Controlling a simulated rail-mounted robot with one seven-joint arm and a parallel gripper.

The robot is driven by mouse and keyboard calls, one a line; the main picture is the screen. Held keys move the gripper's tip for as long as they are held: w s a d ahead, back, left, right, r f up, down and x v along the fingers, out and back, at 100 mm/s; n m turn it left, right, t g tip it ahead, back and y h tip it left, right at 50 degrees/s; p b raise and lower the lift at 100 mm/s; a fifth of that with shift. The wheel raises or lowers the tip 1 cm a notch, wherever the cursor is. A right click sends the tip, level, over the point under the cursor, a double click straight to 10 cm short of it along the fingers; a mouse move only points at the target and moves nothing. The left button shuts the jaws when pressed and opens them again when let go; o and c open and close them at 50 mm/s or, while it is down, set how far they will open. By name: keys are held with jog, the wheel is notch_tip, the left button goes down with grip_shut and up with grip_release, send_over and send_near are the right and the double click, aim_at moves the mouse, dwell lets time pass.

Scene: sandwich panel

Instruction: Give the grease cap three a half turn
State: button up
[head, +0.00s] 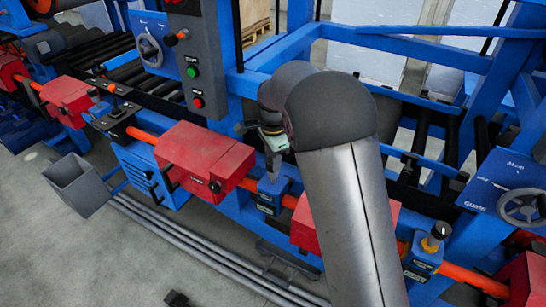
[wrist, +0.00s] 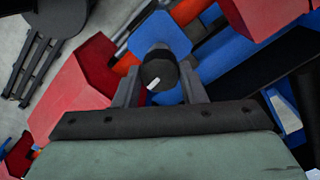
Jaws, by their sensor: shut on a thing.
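In the wrist view a round black grease cap (wrist: 157,72) with a white mark on its top sits over a blue bearing block (wrist: 170,38). My gripper (wrist: 158,88) is shut on this cap, one finger on each side of it. In the head view my gripper (head: 273,168) points down at the blue bearing block (head: 272,190) between two red housings. The cap itself is hidden there by my fingers. No number on it can be read.
A red housing (head: 205,160) stands left of the block, and another (head: 305,225) is partly behind my arm. A further cap (head: 440,230) stands at the right on its own block. A control box (head: 192,72) and handwheel (head: 149,48) are behind.

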jog(key=m+p, duration=0.1)
jog(key=m, duration=0.4)
jog(key=shift+r+m+p, duration=0.15)
jog(key=shift+m+p, duration=0.15)
jog(key=m+p, duration=0.1)
jog(key=m, duration=0.3)
jog(key=shift+p, duration=0.4)
jog(key=m+p, duration=0.3)
jog(key=m, duration=0.2)
jog(key=shift+m, duration=0.4)
jog(key=shift+w+m+p, duration=0.1)
jog(key=shift+m+p, duration=1)
jog(key=shift+m, duration=0.8)
jog(key=o, duration=1)
